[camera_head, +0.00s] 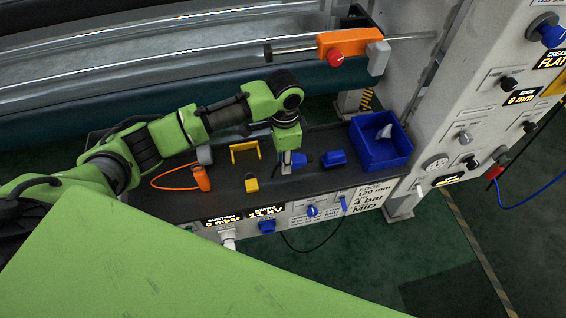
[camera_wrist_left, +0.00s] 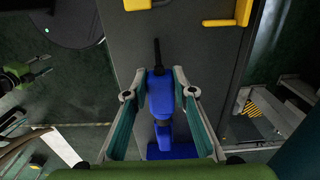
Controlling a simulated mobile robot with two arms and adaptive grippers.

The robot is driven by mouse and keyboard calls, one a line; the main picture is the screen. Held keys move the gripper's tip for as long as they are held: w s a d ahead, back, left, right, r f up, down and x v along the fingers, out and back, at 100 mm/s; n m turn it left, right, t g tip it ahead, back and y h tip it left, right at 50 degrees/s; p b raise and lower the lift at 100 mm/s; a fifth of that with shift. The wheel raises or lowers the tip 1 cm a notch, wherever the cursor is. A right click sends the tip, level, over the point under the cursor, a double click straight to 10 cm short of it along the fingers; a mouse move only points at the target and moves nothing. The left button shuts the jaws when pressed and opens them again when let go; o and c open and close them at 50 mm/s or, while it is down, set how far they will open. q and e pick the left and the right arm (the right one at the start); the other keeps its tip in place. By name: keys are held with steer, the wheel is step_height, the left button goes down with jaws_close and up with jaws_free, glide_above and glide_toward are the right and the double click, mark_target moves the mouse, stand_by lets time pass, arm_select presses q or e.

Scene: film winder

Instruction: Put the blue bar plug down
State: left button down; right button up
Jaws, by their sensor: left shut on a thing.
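The blue bar plug (camera_wrist_left: 160,97) is between the fingers of my left gripper (camera_wrist_left: 158,72) in the left wrist view, its black tip pointing up the picture. In the head view my left gripper (camera_head: 287,170) points down at the dark shelf, and part of the blue plug (camera_head: 301,159) shows just right of the fingers. I cannot tell whether the plug touches the shelf. My right gripper (camera_wrist_left: 45,66) shows small at the left edge of the left wrist view, its fingers apart and empty.
The dark shelf (camera_head: 222,187) carries a blue block (camera_head: 334,158), a yellow bracket (camera_head: 245,147), a yellow padlock (camera_head: 251,184) and an orange tool with a loop (camera_head: 202,178). A blue bin (camera_head: 366,158) with a pale item stands at the right end. The roller (camera_head: 330,86) runs behind.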

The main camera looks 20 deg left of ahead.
arm_select(q)
steer(key=shift+w+a+f, duration=0.15)
steer(key=shift+w+f, duration=0.05)
steer(key=shift+f, duration=0.1)
step_height(320, 180, down, 2)
steer(key=shift+f+p, duration=0.1)
steer(key=shift+p, duration=0.7)
steer(key=shift+f, duration=0.55)
steer(key=c, duration=1.7)
jaws_free()
steer(key=shift+f, duration=0.15)
